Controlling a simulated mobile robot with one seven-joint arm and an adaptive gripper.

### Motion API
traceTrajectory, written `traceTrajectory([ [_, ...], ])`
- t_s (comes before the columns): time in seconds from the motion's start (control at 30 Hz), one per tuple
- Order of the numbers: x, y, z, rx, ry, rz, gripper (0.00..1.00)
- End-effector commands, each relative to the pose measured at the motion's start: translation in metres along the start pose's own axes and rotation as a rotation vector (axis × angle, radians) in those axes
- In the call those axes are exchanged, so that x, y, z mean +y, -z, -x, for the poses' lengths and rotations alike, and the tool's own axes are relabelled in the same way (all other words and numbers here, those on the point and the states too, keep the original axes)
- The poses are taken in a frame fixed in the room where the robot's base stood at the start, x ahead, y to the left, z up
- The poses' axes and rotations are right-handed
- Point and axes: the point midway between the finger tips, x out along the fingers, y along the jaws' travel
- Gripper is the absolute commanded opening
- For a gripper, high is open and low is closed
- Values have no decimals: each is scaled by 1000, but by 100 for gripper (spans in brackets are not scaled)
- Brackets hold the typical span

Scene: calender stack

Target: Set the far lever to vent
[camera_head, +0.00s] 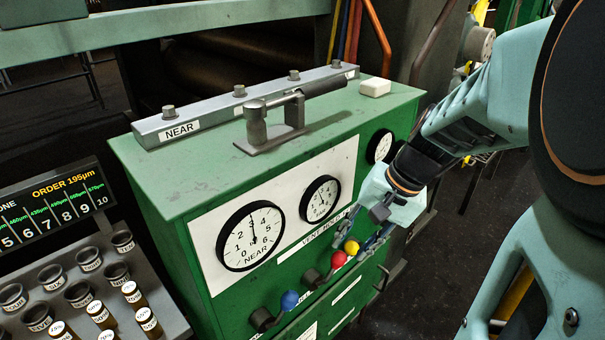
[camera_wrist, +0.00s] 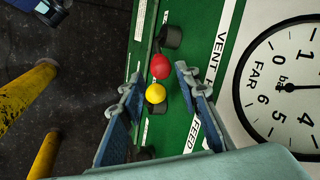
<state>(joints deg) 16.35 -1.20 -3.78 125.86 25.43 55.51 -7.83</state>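Three ball-topped levers stick out from the front of the green cabinet (camera_head: 190,190): blue (camera_head: 289,299) at the near end, then red (camera_head: 338,258), then yellow (camera_head: 352,247) farthest along. My gripper (camera_head: 362,236) is at the yellow ball, pointing at the panel. In the wrist view my gripper (camera_wrist: 159,75) is open. The yellow ball (camera_wrist: 155,93) shows between its fingers, with the red ball (camera_wrist: 160,66) just beyond. I see no finger touching either ball. The FAR gauge (camera_wrist: 290,87) is to the right, with VENT and FEED lettering between.
A NEAR gauge (camera_head: 251,236) and another dial (camera_head: 320,199) are on the white panel. A grey bar and handle (camera_head: 270,125) and a white block (camera_head: 375,87) sit on the cabinet top. A rack of small vials (camera_head: 100,315) stands at left. Yellow posts (camera_wrist: 28,92) stand off the panel.

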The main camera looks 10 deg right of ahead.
Motion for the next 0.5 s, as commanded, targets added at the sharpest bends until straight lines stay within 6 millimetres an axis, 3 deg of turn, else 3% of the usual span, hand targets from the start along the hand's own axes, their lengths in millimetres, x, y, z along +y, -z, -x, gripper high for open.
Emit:
traceTrajectory([
  [0.03,2,0,-15,-2,0,1,30],
  [0.2,2,0,-41,-2,-1,0,30],
  [0.5,2,0,-73,0,-2,0,30],
])
